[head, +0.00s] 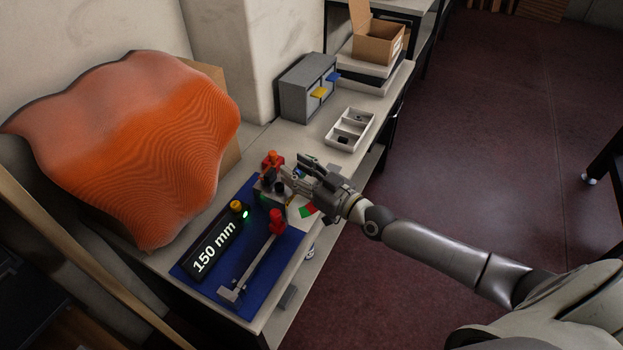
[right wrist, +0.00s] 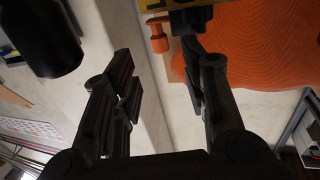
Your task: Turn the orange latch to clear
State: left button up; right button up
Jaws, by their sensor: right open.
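The orange latch (head: 272,160) is at the far end of the blue mat, beside a small dark fixture (head: 268,185). My right gripper (head: 291,172) is close to it on its right side, with its fingers reaching left over the fixture. In the right wrist view a small orange part (right wrist: 157,36), which looks like the latch, shows beyond the space between the fingers. The right gripper (right wrist: 158,65) is open, with nothing between its fingers. Part of the fixture is hidden behind the fingers. My left gripper is not in view.
A black block reading 150 mm (head: 213,249), a yellow knob (head: 236,205) and a red knob (head: 277,218) are on the blue mat (head: 262,310). A white tray (head: 349,130) and grey cabinet (head: 300,90) stand behind.

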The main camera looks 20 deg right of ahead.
jog(key=v, duration=0.4)
jog(key=shift+s+d, duration=0.1)
jog(key=shift+s, duration=0.2)
dwell(0.3)
